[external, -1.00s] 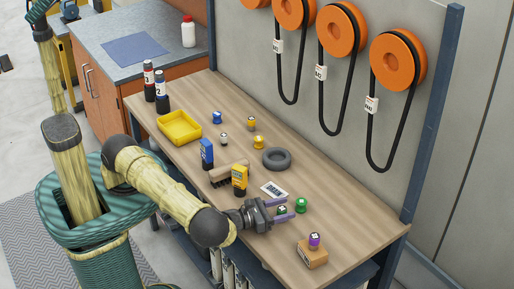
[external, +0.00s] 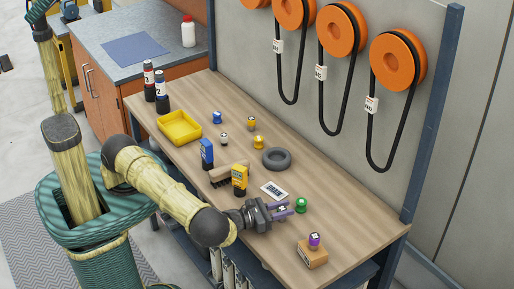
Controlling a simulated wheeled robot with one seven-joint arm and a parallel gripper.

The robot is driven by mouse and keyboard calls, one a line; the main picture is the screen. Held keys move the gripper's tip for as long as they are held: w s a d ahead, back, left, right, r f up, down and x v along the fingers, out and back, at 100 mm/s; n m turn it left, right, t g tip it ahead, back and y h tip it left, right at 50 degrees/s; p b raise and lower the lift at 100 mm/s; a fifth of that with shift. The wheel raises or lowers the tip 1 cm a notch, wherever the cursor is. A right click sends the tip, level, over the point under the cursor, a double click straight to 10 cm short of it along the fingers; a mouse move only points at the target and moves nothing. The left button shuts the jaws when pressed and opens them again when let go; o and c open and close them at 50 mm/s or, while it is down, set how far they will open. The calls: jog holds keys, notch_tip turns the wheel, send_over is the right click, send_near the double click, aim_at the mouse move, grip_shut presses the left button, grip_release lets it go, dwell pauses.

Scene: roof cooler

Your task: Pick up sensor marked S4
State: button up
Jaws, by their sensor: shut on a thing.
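My gripper (external: 285,209), with purple fingers, is low over the near right part of the wooden workbench (external: 352,246). It is shut on a small sensor (external: 282,208) with a pale marked top, mostly hidden between the fingers. A green sensor (external: 301,204) stands just to the right of the fingertips. A purple sensor (external: 314,239) sits on a small brown block (external: 312,254). The marks are too small to read.
A printed card (external: 274,190), a black ring (external: 277,159), yellow (external: 239,178) and blue (external: 207,152) meters, a brush (external: 228,172) and a yellow tray (external: 179,127) lie on the bench. Orange pulleys with belts (external: 398,60) hang behind. The bench's right end is mostly clear.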

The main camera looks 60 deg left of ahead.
aim_at(283, 208)
jog(key=shift+r, duration=0.1)
notch_tip(283, 208, up, 10)
jog(key=shift+f+b, duration=0.1)
jog(key=shift+b, duration=0.45)
dwell(0.3)
